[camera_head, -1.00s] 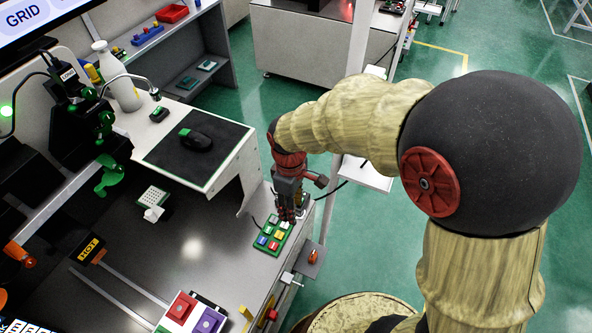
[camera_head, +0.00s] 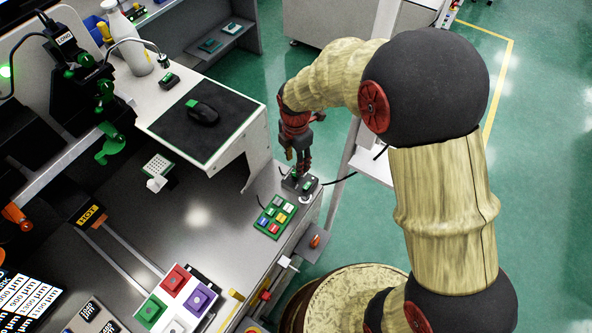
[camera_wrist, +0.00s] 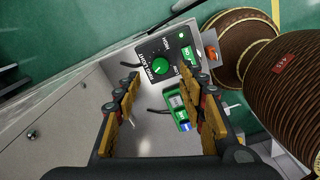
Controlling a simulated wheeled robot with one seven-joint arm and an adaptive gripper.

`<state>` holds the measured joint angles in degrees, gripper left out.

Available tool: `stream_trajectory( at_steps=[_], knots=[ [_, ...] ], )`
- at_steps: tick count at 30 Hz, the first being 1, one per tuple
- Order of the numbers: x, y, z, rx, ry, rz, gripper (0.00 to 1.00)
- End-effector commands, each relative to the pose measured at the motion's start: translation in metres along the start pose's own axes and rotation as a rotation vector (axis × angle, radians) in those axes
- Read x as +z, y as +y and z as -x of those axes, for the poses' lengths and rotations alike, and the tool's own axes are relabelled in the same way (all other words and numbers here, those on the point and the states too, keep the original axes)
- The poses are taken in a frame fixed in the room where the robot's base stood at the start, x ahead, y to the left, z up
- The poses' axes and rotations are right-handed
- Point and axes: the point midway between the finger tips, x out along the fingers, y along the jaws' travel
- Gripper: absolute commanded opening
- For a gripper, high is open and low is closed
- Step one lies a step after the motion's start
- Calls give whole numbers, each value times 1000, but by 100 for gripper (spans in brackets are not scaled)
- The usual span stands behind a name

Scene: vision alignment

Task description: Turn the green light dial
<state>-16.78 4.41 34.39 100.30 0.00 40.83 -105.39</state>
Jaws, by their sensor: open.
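The green dial (camera_wrist: 160,66) is a round knob on a black control box (camera_wrist: 150,48) with white lettering, in the upper middle of the wrist view. The box also shows in the head view (camera_head: 291,187) near the bench's right edge. My gripper (camera_wrist: 160,79) is open and empty, its two fingers spread to either side of the dial in the picture. In the head view, my gripper (camera_head: 303,170) points down just above the box. The fingers partly cover the box there, and I cannot tell whether they touch it.
A green keypad (camera_head: 276,216) with coloured buttons lies beside the box. A raised shelf with a mouse (camera_head: 203,112) stands to the left. A cable runs from the box. A white panel with coloured square buttons (camera_head: 178,298) is at the front. Bare bench lies left of the keypad.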

Motion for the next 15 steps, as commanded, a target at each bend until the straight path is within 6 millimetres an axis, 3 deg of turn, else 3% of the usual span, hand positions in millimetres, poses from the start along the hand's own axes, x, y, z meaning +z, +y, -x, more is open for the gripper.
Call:
stream_trajectory(
  at_steps=[9, 15],
  knots=[
    [0, 0, -50, -2, 0, -1, 41],
    [0, 0, -57, -1, 0, -2, 41]
  ],
)
